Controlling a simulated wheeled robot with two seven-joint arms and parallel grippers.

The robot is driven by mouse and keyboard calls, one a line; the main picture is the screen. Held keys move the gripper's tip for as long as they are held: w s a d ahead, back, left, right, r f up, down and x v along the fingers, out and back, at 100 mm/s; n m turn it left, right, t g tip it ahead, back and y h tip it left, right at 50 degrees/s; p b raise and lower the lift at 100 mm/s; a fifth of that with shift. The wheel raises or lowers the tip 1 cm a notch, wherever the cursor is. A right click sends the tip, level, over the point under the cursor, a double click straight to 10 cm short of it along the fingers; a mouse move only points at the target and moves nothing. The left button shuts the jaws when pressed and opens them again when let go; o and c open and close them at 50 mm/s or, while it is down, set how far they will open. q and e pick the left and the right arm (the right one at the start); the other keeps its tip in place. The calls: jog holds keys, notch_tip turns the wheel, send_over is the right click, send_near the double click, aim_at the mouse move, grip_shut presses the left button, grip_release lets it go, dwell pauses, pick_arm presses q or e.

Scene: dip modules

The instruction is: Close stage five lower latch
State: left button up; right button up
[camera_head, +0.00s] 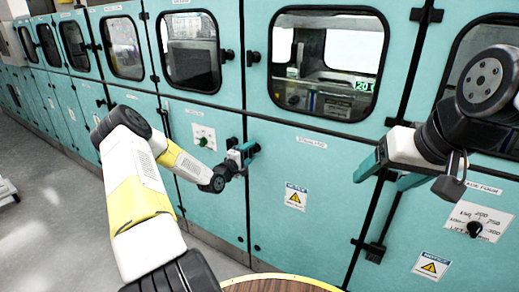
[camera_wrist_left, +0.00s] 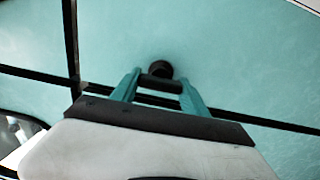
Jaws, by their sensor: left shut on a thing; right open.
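The lower teal panel (camera_head: 335,178) in the middle of the head view carries a small label that is too small to read surely. A black latch knob sits at its upper left corner and shows in the left wrist view (camera_wrist_left: 160,69). My left gripper (camera_head: 246,152) is at this latch, with its teal fingers on either side of the black latch handle, and is shut on it. The fingers also show in the left wrist view (camera_wrist_left: 158,86). The panel looks flush with its neighbours. My right gripper (camera_head: 391,174) is open and empty in front of the panel's right side.
An upper windowed door (camera_head: 398,108) is above the panel, with a black latch (camera_head: 253,58) at its left. Black hinges (camera_head: 374,251) are at the lower right. A round wooden top (camera_head: 280,285) shows at the bottom edge.

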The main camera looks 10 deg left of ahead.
dwell(0.3)
pick_arm(q)
jog(key=o, duration=1.4)
jog(key=v, duration=0.7)
jog(key=shift+s+a, duration=0.1)
jog(key=shift+s, duration=0.3)
